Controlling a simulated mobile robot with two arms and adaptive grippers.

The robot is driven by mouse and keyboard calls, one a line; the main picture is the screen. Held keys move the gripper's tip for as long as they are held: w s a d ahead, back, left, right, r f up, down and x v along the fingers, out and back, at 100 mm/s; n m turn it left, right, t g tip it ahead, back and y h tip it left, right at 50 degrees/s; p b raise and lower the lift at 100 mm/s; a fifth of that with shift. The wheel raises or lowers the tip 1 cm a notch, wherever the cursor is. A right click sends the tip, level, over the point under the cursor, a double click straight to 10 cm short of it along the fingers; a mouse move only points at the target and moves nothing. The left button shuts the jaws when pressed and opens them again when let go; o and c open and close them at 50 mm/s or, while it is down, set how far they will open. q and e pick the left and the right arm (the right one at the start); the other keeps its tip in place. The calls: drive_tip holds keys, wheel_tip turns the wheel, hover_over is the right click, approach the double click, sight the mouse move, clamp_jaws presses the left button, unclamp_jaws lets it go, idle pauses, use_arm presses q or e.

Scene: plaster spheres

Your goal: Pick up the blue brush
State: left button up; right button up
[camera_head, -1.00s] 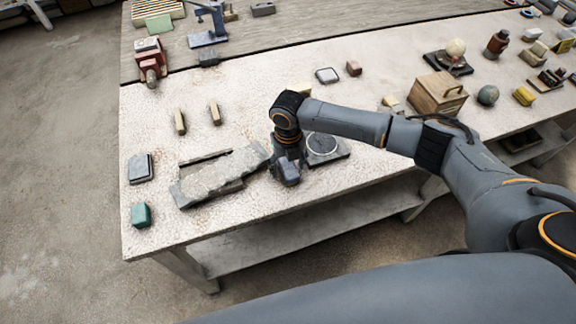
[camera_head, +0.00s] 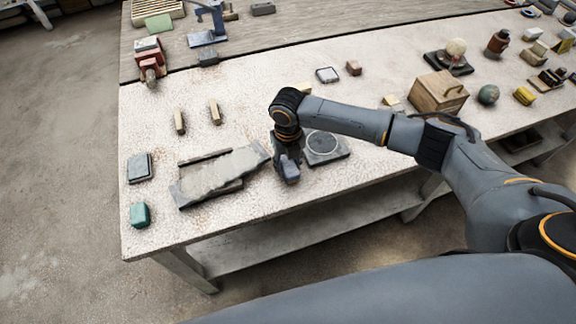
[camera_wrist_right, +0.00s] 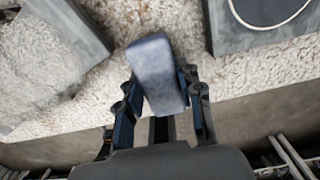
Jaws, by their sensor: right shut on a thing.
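The blue brush is a small blue-grey block (camera_head: 290,170) at the front edge of the table, right of the long grey slab. My right gripper (camera_head: 287,158) points down on it. In the right wrist view the brush (camera_wrist_right: 157,70) sits between the two fingers of my right gripper (camera_wrist_right: 161,92), which are shut on its sides. Its far end sticks out past the fingertips. I cannot tell clearly whether it is clear of the tabletop. My left gripper is not in view.
A pale-topped slab on a dark base (camera_head: 218,172) lies left of the gripper. A dark plate with a round disc (camera_head: 324,147) lies close on its right. A green block (camera_head: 140,214) and a grey block (camera_head: 139,167) stand at the left. The front table edge is close.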

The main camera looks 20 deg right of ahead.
wheel_tip(320, 180, up, 3)
drive_tip(key=shift+s+f+b, duration=0.15)
drive_tip(key=shift+f+b, duration=0.05)
drive_tip(key=shift+b, duration=0.35)
drive_tip(key=s+d+r+b, duration=0.1)
drive_tip(key=s+r+b, duration=0.1)
drive_tip(key=s+r, duration=0.7)
drive_tip(key=s, duration=0.4)
drive_tip(key=shift+s+d+r+b, duration=0.25)
drive_tip(key=shift+s+d+b, duration=0.05)
drive_tip(key=shift+d+b, duration=0.1)
drive_tip(key=o, duration=0.5)
drive_tip(key=c, duration=0.3)
